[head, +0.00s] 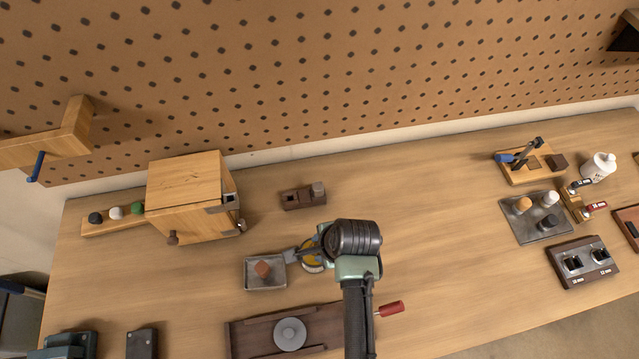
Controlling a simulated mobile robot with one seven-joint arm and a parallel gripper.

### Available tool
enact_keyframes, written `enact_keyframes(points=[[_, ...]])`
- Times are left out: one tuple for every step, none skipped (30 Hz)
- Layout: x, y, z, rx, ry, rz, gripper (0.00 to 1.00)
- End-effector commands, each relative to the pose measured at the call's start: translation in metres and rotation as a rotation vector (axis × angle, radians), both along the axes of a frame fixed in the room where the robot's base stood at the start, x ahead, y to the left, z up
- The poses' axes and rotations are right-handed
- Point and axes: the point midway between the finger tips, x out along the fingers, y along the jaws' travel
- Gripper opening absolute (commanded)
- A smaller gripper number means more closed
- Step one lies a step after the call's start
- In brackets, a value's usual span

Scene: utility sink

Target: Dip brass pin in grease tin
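A small round tin with yellow contents, which looks like the grease tin (310,262), sits on the bench near the middle, partly hidden by my gripper. My gripper (297,254) reaches left from the dark wrist, its fingers low over or beside the tin's left side. Its finger gap is too small and covered to show whether it is open or holds anything. A brass-coloured peg, possibly the brass pin (522,204), stands on a grey plate (535,232) at the right, far from my gripper.
A dark wooden fixture (250,340) with a grey disc is in front. A wooden box (185,190) and a dark brown block (296,199) stand behind.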

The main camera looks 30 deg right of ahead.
Motion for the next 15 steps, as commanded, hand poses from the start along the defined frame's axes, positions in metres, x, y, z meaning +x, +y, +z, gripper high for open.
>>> enact_keyframes(points=[[0.000, 0.000, 0.009, 0.000, -0.001, 0.000, 0.00], [0.000, 0.000, 0.011, 0.000, -0.001, 0.000, 0.00], [0.001, 0.000, 0.014, 0.000, -0.001, 0.000, 0.00], [0.001, 0.000, 0.016, 0.000, -0.001, 0.000, 0.00], [0.001, 0.000, 0.018, 0.000, -0.002, 0.000, 0.00], [0.001, 0.000, 0.021, 0.000, -0.002, 0.000, 0.00], [0.001, 0.000, 0.024, 0.000, -0.002, 0.000, 0.00], [0.001, 0.000, 0.026, 0.000, -0.002, 0.000, 0.00], [0.001, 0.000, 0.029, -0.001, -0.002, 0.001, 0.00], [0.001, 0.000, 0.031, 0.000, -0.002, 0.000, 0.00], [0.001, 0.000, 0.033, 0.000, -0.002, 0.000, 0.00], [0.001, 0.000, 0.036, -0.001, -0.003, -0.001, 0.00], [0.001, 0.000, 0.038, -0.001, -0.003, -0.001, 0.00], [0.001, 0.000, 0.041, -0.001, -0.003, -0.001, 0.00], [0.001, 0.000, 0.043, -0.001, -0.003, -0.001, 0.00]])
